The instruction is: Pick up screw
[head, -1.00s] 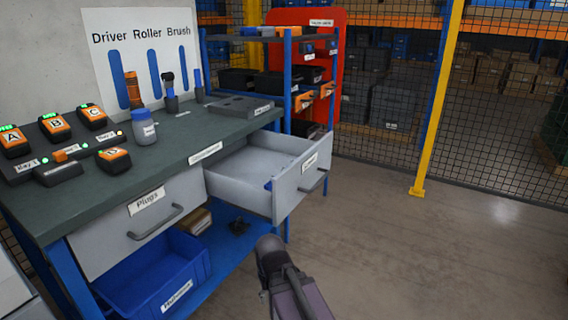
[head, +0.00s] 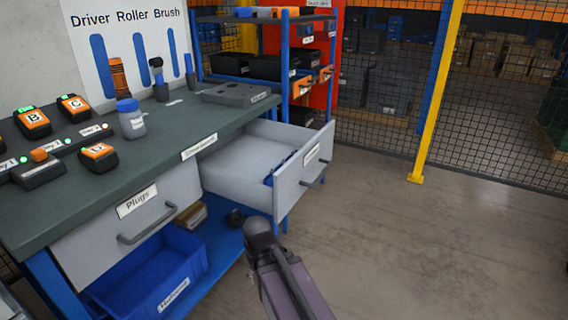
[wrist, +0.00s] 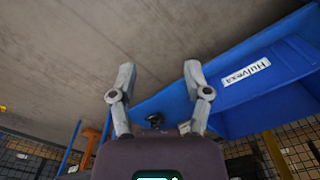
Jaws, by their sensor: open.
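I cannot make out a screw for certain in either view. Small blue items (head: 284,166) lie along the inside of the open drawer (head: 288,191), too small to identify. A small dark object (head: 235,218) sits on the blue lower shelf (head: 222,246). A dark object also shows in the wrist view (wrist: 154,120), beyond my gripper and between its fingers. My gripper (wrist: 159,72) is open and empty, with its two fingers spread wide. In the head view my arm reaches low in front of the bench, and the fingers cannot be made out.
The blue bin (head: 150,284) stands on the lower shelf and also shows in the wrist view (wrist: 265,95). The drawer labelled Plugs (head: 128,222) is shut. A bottle (head: 131,120) stands on the workbench (head: 160,150). The floor (head: 420,250) at right is clear; a yellow post (head: 436,100) stands there.

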